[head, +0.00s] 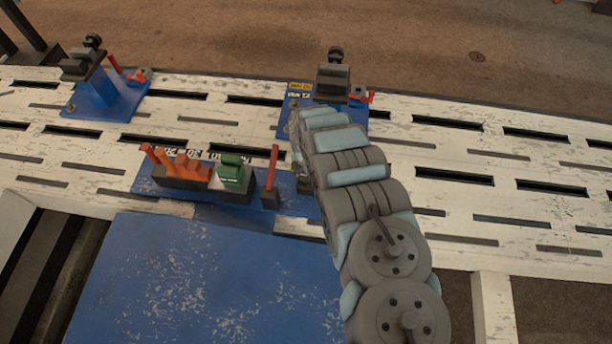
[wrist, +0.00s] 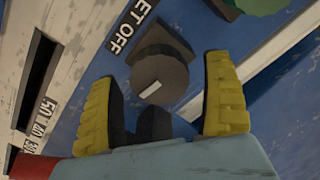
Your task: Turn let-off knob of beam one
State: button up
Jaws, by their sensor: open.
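A dark grey round knob (wrist: 158,72) with a white pointer mark sits on a blue panel (wrist: 92,62) in the wrist view. The words "LET OFF" are printed beside it. My gripper (wrist: 160,68) is open, with one yellow finger on each side of the knob. There are visible gaps between fingers and knob; whether the fingers reach down to its height I cannot tell. In the head view the arm hides my gripper and most or all of the knob, at the right end of the blue control panel (head: 240,205).
On the panel stand a red lever (head: 271,170), a green block (head: 232,172) and an orange block (head: 182,168). Two blue stands with dark clamps, left (head: 105,95) and right (head: 297,102), stand behind on the slotted white bench (head: 450,150). The bench's right side is clear.

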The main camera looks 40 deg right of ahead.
jog(key=c, duration=1.2)
jog(key=shift+m+p, duration=0.3)
jog(key=shift+p, duration=0.1)
jog(key=shift+r+m+p, duration=0.15)
jog(key=shift+m+p, duration=0.65)
jog(key=shift+p, duration=0.3)
jog(key=shift+a+m+p, duration=0.1)
jog(key=shift+m+p, duration=0.6)
jog(key=shift+m, duration=0.2)
jog(key=m+p, duration=0.1)
jog(key=m, duration=0.2)
jog(key=shift+w+m, duration=0.1)
jog(key=shift+m, duration=0.2)
jog(key=m, duration=0.4)
jog(key=shift+f, duration=0.2)
jog(key=shift+m, duration=2.4)
